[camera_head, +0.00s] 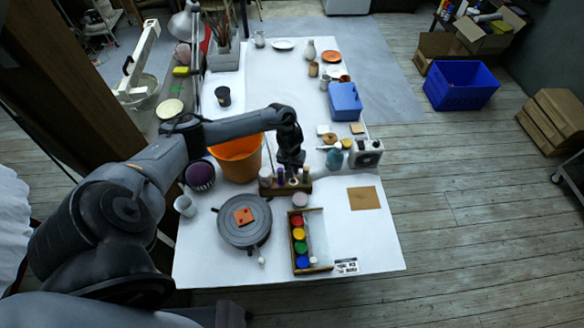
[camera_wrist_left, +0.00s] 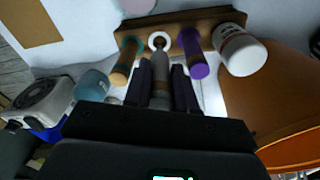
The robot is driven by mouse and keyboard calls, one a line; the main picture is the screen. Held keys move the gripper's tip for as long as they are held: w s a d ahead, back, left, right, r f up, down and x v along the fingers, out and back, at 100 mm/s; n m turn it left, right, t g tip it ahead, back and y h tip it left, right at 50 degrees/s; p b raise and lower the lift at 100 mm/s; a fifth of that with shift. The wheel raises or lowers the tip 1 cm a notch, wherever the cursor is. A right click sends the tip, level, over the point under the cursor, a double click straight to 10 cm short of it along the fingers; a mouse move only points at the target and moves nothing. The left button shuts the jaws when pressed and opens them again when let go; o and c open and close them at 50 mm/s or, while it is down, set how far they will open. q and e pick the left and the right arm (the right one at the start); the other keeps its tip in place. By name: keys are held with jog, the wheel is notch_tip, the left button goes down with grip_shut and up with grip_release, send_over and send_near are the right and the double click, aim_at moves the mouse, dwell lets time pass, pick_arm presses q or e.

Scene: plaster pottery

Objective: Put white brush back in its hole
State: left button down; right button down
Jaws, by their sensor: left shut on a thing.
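The wooden brush holder (camera_head: 285,189) stands on the white table in the head view, and its bar (camera_wrist_left: 175,22) crosses the top of the left wrist view. My left gripper (camera_head: 291,168) points down just over it. In the left wrist view its two dark fingers (camera_wrist_left: 161,85) are shut on the white brush (camera_wrist_left: 160,70), which looks pale grey there. The brush lines up with a white ring at the holder, between an orange-and-teal brush (camera_wrist_left: 126,60) and a purple brush (camera_wrist_left: 192,52). Whether it sits inside a hole cannot be told. My right gripper is out of view.
A white jar (camera_wrist_left: 241,52) stands at the holder's end, close to the fingers. An orange bucket (camera_head: 238,158) is left of the gripper. A paint box (camera_head: 310,240) and a grey turntable (camera_head: 243,221) lie in front. A blue-green bottle (camera_head: 334,158) stands to the right.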

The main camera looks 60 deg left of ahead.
pick_arm(q)
jog(key=shift+f, duration=0.15)
jog(key=shift+f+b, duration=0.85)
jog(key=shift+f, duration=1.3)
jog(key=shift+f+b, duration=0.3)
jog(key=c, duration=0.8)
grip_release()
jog(key=shift+c, duration=0.2)
